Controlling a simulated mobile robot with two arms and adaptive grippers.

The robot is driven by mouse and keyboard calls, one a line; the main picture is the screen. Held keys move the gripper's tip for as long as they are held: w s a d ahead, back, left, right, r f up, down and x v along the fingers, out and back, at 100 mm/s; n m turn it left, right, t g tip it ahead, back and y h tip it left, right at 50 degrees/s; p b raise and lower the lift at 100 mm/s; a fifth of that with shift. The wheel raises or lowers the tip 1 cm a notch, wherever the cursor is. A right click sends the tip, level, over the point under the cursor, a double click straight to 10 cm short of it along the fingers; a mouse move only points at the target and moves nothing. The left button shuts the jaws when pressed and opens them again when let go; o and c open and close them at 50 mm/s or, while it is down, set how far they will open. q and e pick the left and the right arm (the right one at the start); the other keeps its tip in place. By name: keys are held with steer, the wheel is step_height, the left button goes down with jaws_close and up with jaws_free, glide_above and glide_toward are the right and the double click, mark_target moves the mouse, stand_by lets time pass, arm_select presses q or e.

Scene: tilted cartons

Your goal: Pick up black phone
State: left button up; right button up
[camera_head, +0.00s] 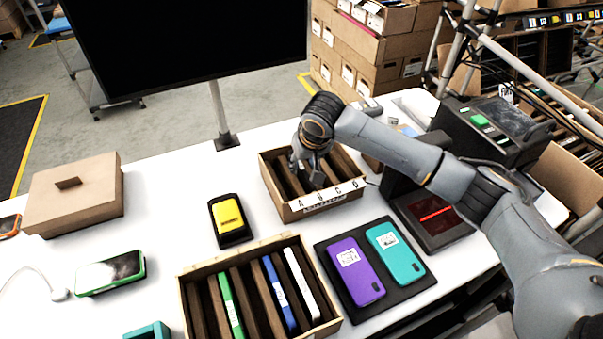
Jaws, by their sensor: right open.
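My right gripper (308,172) reaches down at the small slotted carton (315,207) marked with letters on its front, at the middle of the table. Its jaws are open, and the fingertips are over or inside the slots; the exact depth is hard to tell. I cannot make out a black phone for certain. The carton's slots are dark and partly hidden by the gripper, so a black phone among the dividers would be hard to see. My left gripper is not in view.
A larger slotted carton (187,312) in front holds green, blue and white phones. Purple (356,271) and teal (394,254) phones lie on a black pad. A yellow item (228,215) sits in a black holder.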

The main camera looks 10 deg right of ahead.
steer(key=shift+x, duration=1.3)
jaws_close()
steer(key=shift+r, duration=0.15)
